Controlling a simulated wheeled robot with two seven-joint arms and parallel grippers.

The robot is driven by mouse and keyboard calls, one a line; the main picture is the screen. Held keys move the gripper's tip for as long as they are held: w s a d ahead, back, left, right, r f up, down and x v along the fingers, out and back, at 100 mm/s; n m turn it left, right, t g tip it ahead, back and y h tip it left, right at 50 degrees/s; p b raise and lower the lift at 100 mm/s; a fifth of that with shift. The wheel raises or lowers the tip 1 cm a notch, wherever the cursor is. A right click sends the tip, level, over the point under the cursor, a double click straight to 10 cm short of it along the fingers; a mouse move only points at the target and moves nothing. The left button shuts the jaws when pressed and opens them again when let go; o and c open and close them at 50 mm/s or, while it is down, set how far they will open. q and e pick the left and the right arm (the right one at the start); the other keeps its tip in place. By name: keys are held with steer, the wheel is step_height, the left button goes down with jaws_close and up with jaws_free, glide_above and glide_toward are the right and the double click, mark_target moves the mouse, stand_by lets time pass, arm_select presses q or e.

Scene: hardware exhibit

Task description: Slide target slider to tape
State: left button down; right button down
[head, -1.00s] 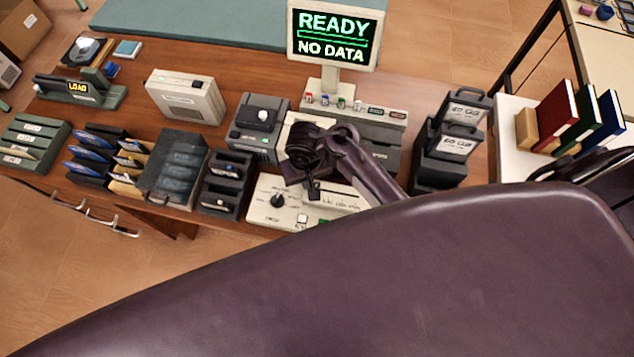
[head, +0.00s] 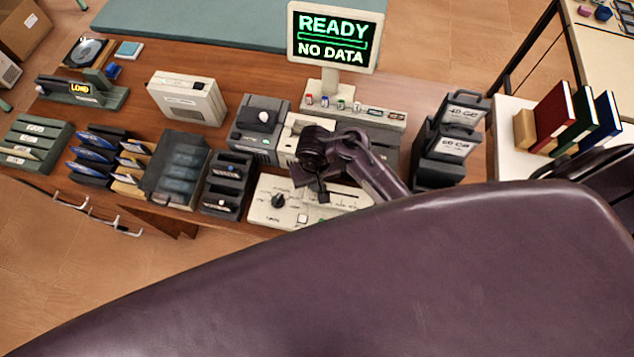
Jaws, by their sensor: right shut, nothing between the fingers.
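A cream control panel (head: 262,211) lies at the front edge of the wooden desk. It carries a black knob (head: 278,200), a white button (head: 302,218), a green patch and a dark slot with small marks on its right part. The target slider and the tape mark are too small to tell apart, and my arm partly covers that area. My right gripper (head: 322,194) is shut and empty, pointing down over the upper middle of the panel. I cannot tell whether it touches anything. My left gripper is not in view.
A monitor (head: 333,38) reading READY, NO DATA stands behind the panel. A dark rack (head: 226,183) is left of the panel, and a grey box with a white knob (head: 262,117) is behind it. Dark cartridges (head: 450,148) stand to the right. My dark arm fills the foreground.

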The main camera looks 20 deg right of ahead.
steer(key=shift+s+d, duration=0.35)
steer(key=shift+d, duration=0.2)
steer(key=shift+w+a+p, duration=0.15)
steer(key=shift+a+p, duration=0.05)
steer(key=shift+p, duration=0.25)
steer(key=shift+r, duration=0.1)
steer(key=shift+a+r, duration=0.1)
steer(key=shift+r, duration=0.15)
step_height(320, 180, up, 6)
steer(key=shift+r, duration=0.15)
stand_by(0.5)
stand_by(0.5)
